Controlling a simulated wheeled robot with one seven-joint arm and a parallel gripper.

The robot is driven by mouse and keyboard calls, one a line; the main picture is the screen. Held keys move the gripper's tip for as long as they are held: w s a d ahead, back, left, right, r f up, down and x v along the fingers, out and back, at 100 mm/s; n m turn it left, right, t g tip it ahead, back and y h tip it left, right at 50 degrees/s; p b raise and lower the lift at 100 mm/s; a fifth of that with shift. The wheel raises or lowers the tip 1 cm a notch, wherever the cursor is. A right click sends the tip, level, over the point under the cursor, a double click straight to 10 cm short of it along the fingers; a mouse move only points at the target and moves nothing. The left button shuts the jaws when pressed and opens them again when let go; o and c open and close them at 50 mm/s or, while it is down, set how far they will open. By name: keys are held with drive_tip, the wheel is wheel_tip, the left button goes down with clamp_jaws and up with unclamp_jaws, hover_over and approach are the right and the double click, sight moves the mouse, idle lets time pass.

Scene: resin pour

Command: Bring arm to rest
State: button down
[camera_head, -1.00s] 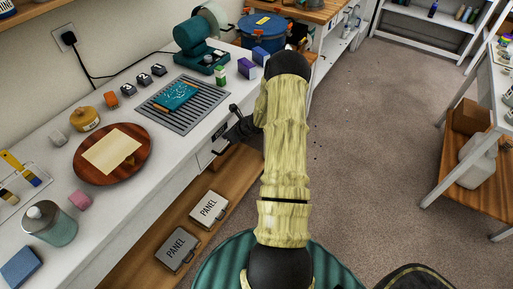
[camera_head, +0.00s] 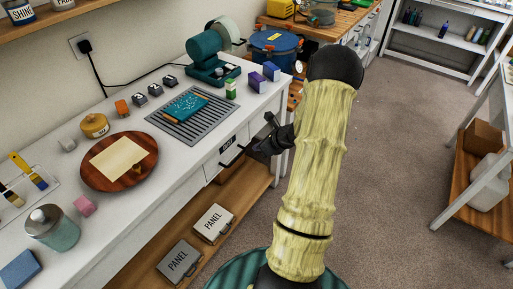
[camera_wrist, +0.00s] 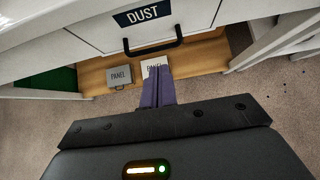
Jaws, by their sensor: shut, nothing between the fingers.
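My gripper (camera_head: 268,134) is beside the front of the white workbench (camera_head: 205,183), close to a drawer with a dark handle. Part of it is hidden behind my arm. In the wrist view my gripper (camera_wrist: 158,80) shows its fingers together with nothing between them. They point toward the lower shelf, below the drawer (camera_wrist: 145,20) labelled DUST. My arm stretches forward over the floor, right of the bench.
Two PANEL boxes (camera_head: 213,223) lie on the wooden lower shelf. On the bench are a grey slatted mat (camera_head: 210,122) with a teal piece, a round wooden board (camera_head: 97,178) and a teal machine (camera_head: 205,50). A white shelf unit (camera_head: 452,190) stands right. The floor between is clear.

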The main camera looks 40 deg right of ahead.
drive_tip(key=s+a+r+n+g+y+p, duration=0.1)
drive_tip(key=s+a+r+n+g+p, duration=0.15)
drive_tip(key=a+r+n, duration=0.4)
drive_tip(key=s+a+r+n+g+p, duration=0.1)
drive_tip(key=s+a+r+n+g, duration=0.15)
drive_tip(key=a+n, duration=0.65)
drive_tip(key=s+a+r+n+g+h+p, duration=0.1)
drive_tip(key=s+a+r+n+h+p, duration=0.2)
drive_tip(key=s+a+r+n, duration=0.7)
drive_tip(key=a+r+n, duration=0.1)
drive_tip(key=a+n, duration=0.1)
drive_tip(key=n, duration=0.5)
drive_tip(key=shift+s+r+h, duration=0.2)
drive_tip(key=shift+s+h, duration=0.1)
drive_tip(key=shift+h, duration=0.1)
